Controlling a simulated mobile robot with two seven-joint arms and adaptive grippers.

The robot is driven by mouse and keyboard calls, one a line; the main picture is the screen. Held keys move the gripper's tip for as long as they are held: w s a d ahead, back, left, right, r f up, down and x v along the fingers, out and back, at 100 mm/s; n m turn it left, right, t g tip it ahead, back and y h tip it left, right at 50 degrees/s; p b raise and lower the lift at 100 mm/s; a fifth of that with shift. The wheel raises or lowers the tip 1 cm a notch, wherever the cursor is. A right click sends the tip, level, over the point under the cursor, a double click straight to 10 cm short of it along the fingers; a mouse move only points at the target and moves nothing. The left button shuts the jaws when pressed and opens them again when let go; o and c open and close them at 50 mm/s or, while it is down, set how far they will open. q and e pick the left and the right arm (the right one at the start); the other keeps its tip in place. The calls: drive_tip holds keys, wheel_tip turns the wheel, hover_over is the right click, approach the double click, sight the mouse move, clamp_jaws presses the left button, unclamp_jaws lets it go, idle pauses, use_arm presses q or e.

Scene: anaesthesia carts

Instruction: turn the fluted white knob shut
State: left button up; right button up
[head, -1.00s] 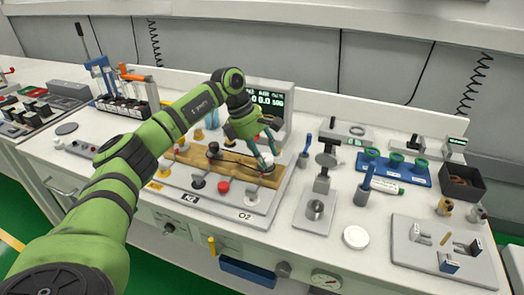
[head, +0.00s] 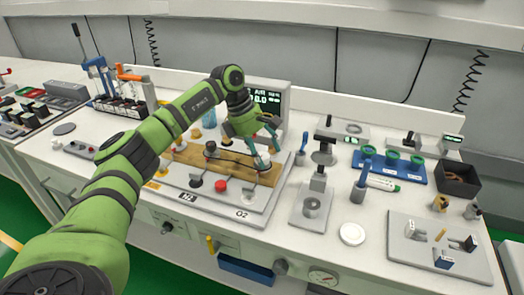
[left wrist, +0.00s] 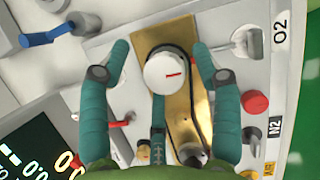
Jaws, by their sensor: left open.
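The white knob (left wrist: 165,72) has a red line on its face and sits on a brass-coloured plate (left wrist: 180,28) in the left wrist view. The red line lies roughly level across that picture. My left gripper (left wrist: 160,55) is open, with its teal fingers on either side of the knob and a visible gap on both sides. In the head view the left gripper (head: 262,160) is over the right end of the brass plate (head: 190,157) and mostly hides the knob. My right gripper is not in view.
A red knob (head: 221,186) and several small levers stand in front of the brass plate, close to the left gripper. A display screen (head: 268,99) stands behind it. A dark cable runs along the plate. To the right are a metal stand (head: 311,203) and a white disc (head: 352,234).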

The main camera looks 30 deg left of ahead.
use_arm(q)
drive_tip(key=shift+a+r, duration=0.15)
drive_tip(key=shift+a, duration=0.2)
drive_tip(key=v, duration=1.1)
drive_tip(key=shift+d+r, duration=0.15)
drive_tip(key=shift+r, duration=0.2)
